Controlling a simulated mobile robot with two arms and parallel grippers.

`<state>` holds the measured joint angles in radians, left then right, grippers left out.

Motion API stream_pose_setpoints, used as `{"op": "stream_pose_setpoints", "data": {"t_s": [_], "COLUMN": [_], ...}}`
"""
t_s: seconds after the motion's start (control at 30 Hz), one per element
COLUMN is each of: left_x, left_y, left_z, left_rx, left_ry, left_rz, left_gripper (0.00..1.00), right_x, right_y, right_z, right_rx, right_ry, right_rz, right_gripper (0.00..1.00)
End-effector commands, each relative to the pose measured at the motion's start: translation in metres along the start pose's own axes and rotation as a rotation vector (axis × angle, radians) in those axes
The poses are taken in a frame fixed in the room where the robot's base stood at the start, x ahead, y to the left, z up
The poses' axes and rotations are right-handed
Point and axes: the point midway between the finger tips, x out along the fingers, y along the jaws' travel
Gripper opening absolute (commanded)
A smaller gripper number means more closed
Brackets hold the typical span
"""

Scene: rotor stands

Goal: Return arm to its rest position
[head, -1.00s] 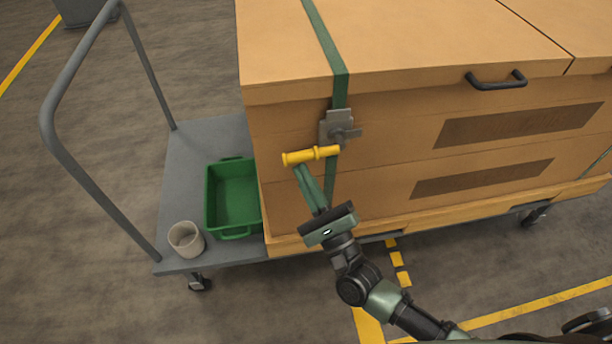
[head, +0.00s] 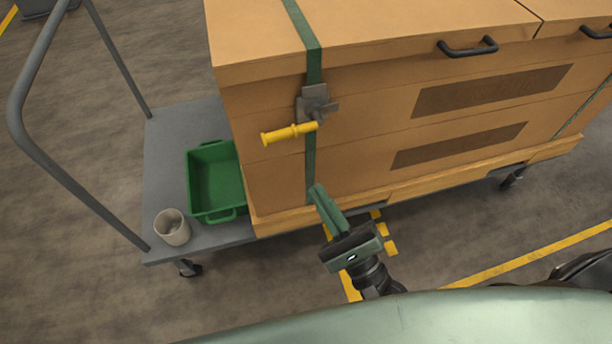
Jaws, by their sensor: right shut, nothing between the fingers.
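My right gripper (head: 318,192) is shut and empty, in the lower middle of the head view. Its fingertips are just below and to the right of the yellow handle (head: 289,133) and apart from it. The handle belongs to a grey ratchet buckle (head: 317,104) on a green strap (head: 304,30) that runs over the wooden crate (head: 270,180). My left gripper is not in view.
The crate stands on a grey trolley (head: 170,140) with a tubular push bar (head: 50,160) at the left. A green bin (head: 218,216) and a pale cup (head: 172,228) sit on the trolley's deck. Open floor with yellow lines lies in front.

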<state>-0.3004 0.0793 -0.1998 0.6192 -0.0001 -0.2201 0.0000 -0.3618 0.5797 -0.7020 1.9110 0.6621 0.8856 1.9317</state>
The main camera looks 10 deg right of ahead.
Motion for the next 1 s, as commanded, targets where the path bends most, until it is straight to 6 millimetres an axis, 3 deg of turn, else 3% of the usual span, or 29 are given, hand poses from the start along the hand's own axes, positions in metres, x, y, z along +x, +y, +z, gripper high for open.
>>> {"op": "stream_pose_setpoints", "data": {"t_s": [0.2, 0.77, 0.87, 0.97, 1.0], "left_x": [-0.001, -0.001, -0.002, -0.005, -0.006], "left_y": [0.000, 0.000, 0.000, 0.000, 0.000], "left_z": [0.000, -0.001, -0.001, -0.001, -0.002], "left_rx": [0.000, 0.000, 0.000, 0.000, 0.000], "left_ry": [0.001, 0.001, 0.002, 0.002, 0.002], "left_rz": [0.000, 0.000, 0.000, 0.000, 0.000], "left_gripper": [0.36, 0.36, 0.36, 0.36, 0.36], "right_x": [-0.011, -0.011, -0.014, -0.025, -0.032], "right_y": [-0.003, -0.002, 0.011, 0.037, 0.050], "right_z": [0.004, 0.002, -0.015, -0.056, -0.078], "right_rx": [0.000, -0.011, -0.112, -0.341, -0.458], "right_ry": [0.001, 0.004, 0.032, 0.088, 0.116], "right_rz": [0.001, 0.005, 0.048, 0.157, 0.221], "right_gripper": [0.00, 0.00, 0.00, 0.00, 0.00]}}
